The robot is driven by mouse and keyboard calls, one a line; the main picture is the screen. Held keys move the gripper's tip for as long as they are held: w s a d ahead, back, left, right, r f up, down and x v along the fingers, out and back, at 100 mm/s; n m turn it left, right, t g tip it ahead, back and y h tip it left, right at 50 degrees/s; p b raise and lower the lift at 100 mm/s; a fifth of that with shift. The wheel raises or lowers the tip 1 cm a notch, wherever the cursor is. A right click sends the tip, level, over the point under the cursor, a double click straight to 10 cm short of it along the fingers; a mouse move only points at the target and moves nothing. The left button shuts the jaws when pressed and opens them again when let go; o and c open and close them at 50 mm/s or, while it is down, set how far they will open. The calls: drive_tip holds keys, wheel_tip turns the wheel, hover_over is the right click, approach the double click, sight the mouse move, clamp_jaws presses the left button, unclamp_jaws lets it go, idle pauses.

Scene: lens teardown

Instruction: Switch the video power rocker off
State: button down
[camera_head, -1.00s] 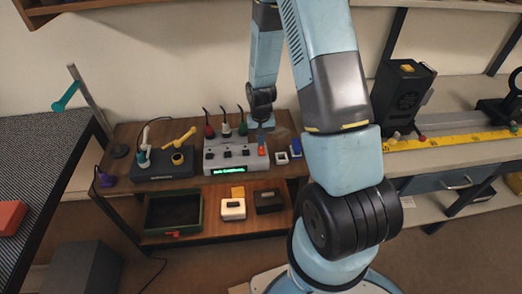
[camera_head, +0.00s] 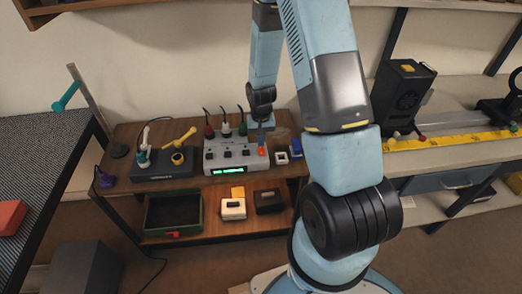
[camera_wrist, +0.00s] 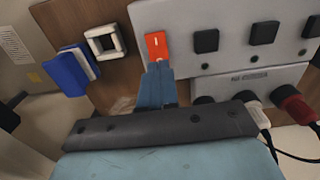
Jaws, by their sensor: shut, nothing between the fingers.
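The orange-red rocker (camera_wrist: 157,45) is set in the grey control box (camera_wrist: 215,72), at the end of a row of black square switches. In the head view the rocker (camera_head: 262,151) is at the box's right end, below my arm's end. My gripper (camera_wrist: 155,68) is shut and empty. Its blue fingertips are right at the rocker's lower edge in the wrist view, touching or very nearly so. I cannot tell which way the rocker is tipped. In the head view the box shows a lit green display (camera_head: 227,171).
A white square frame (camera_wrist: 105,43) and a blue block (camera_wrist: 70,72) lie beside the box. Cables with red and white plugs (camera_wrist: 293,102) rise behind it. A dark unit with a yellow lever (camera_head: 180,138) stands to the left. A green-rimmed tray (camera_head: 148,214) sits on the lower shelf.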

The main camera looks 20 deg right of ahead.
drive_tip(key=shift+f, duration=0.85)
idle(0.6)
drive_tip(key=shift+r, duration=3.55)
wheel_tip(320, 180, up, 13)
drive_tip(key=t, duration=0.1)
hover_over(263, 150)
drive_tip(key=s+r+n+t, duration=0.15)
drive_tip(key=s+r, duration=0.45)
drive_tip(key=r, duration=0.6)
drive_tip(key=s+r+t, duration=0.3)
drive_tip(key=s+r, duration=0.9)
drive_tip(key=s, duration=0.4)
drive_tip(key=shift+s+a+r+n, duration=0.2)
drive_tip(key=shift+n, duration=0.15)
